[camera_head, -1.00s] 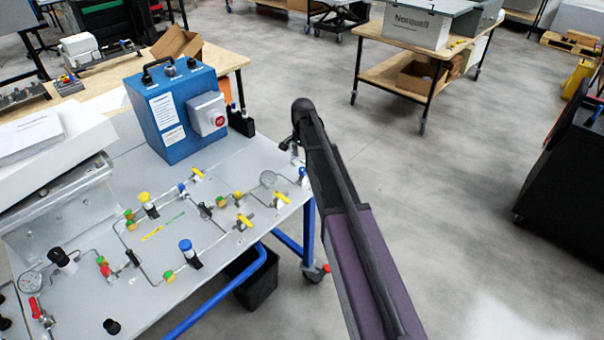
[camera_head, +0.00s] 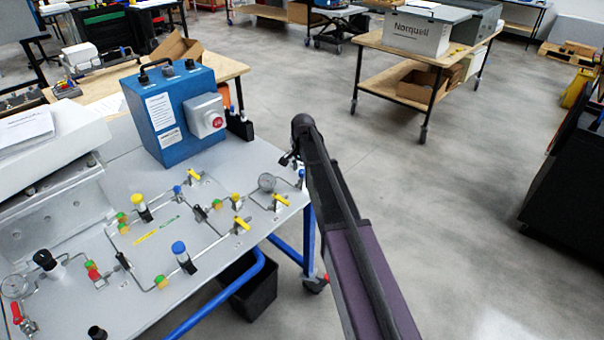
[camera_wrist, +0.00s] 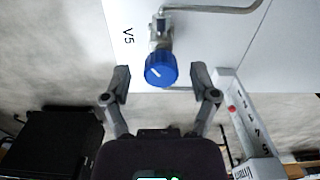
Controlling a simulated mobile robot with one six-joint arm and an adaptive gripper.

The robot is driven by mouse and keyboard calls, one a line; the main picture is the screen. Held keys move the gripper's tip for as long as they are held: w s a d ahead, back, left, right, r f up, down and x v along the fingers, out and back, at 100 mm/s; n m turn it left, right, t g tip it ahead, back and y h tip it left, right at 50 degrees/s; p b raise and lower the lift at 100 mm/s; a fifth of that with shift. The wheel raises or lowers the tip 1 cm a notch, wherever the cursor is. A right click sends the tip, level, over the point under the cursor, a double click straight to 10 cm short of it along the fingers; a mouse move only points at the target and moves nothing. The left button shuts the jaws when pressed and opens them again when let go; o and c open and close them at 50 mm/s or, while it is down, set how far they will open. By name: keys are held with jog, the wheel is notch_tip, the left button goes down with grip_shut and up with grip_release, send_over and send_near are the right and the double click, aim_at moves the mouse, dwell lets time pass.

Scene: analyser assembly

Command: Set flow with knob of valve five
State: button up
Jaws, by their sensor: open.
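The wrist view shows a round blue knob (camera_wrist: 161,69) with a white pointer line, on a metal valve fitting. The label V5 (camera_wrist: 128,36) is printed on the panel beside it. My gripper (camera_wrist: 160,78) is open, with one finger on each side of the knob in the picture. Neither finger appears to touch it, and I cannot tell the depth gap. In the head view a small blue knob (camera_head: 301,174) is at the panel's right end, close to my gripper (camera_head: 289,159), which is partly hidden behind my arm.
The panel (camera_head: 222,262) carries tubing, gauges and several yellow, green and blue valve parts. A blue box (camera_head: 170,125) with a red button stands at its back. A cart with a Norquell box (camera_head: 417,35) stands beyond. Open floor (camera_head: 450,200) lies to the right.

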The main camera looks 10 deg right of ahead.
grip_shut()
dwell(0.3)
jog(key=shift+s+m, duration=0.1)
jog(key=shift+m, duration=0.7)
grip_release()
jog(key=shift+r, duration=0.15)
